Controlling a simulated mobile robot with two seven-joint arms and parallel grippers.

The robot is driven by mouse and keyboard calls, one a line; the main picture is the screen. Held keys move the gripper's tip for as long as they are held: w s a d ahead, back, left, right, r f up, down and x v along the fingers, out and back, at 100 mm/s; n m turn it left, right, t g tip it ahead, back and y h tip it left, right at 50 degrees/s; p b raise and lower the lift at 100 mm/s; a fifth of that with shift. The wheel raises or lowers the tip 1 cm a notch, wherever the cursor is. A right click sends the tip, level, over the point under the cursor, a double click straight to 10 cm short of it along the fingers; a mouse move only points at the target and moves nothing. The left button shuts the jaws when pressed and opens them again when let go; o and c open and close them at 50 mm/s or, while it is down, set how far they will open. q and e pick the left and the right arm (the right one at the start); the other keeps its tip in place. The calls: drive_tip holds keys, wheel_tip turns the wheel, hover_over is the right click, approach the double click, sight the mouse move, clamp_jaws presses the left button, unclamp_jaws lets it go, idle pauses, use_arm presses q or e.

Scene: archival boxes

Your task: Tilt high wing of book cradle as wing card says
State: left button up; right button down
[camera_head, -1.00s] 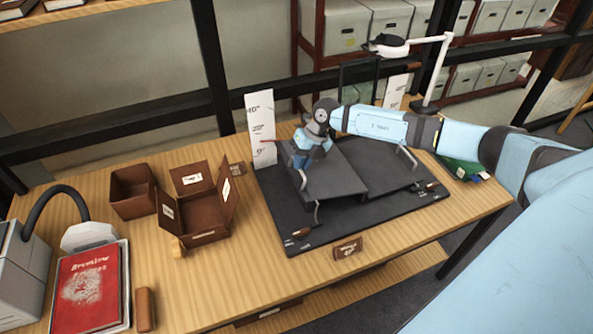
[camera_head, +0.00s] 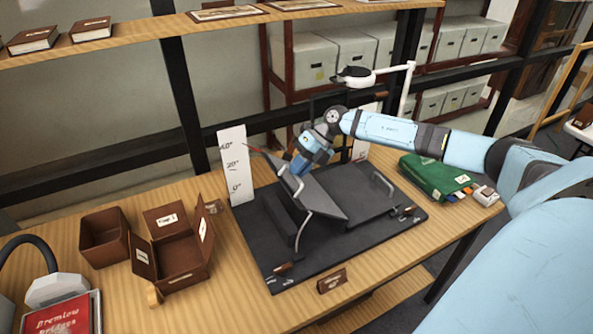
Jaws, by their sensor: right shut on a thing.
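The dark grey book cradle (camera_head: 345,257) lies on the wooden table. Its left wing (camera_head: 321,198) is tilted, with the left side raised; its right wing (camera_head: 361,193) looks nearly flat. My right gripper (camera_head: 297,166) is shut on the left wing at its raised edge, near a bent metal handle; its fingertips are partly hidden. A white scale board (camera_head: 235,167) behind the left wing reads 0°, 20° and a higher mark like 40°. A reddish pointer at the wing's back edge is near the upper marks. A small brown card (camera_head: 332,281) stands in front; I cannot read it. My left gripper is not in view.
Brown boxes (camera_head: 178,256) stand left of the cradle, with a red book (camera_head: 60,316) at bottom left. A green box (camera_head: 434,177) lies right of the cradle under my right arm. A white lamp (camera_head: 357,77) stands behind.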

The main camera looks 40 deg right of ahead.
drive_tip(key=shift+d+f, duration=0.1)
drive_tip(key=shift+f, duration=0.05)
drive_tip(key=c, duration=1.4)
unclamp_jaws()
drive_tip(key=shift+o, duration=1)
drive_tip(key=shift+d, duration=0.15)
drive_tip(key=shift+d+r, duration=0.1)
drive_tip(key=shift+r, duration=0.15)
drive_tip(key=b+v, duration=0.2)
drive_tip(key=v, duration=1.1)
drive_tip(key=shift+b, duration=0.4)
drive_tip(key=shift+s+d, duration=0.1)
drive_tip(key=shift+s, duration=0.05)
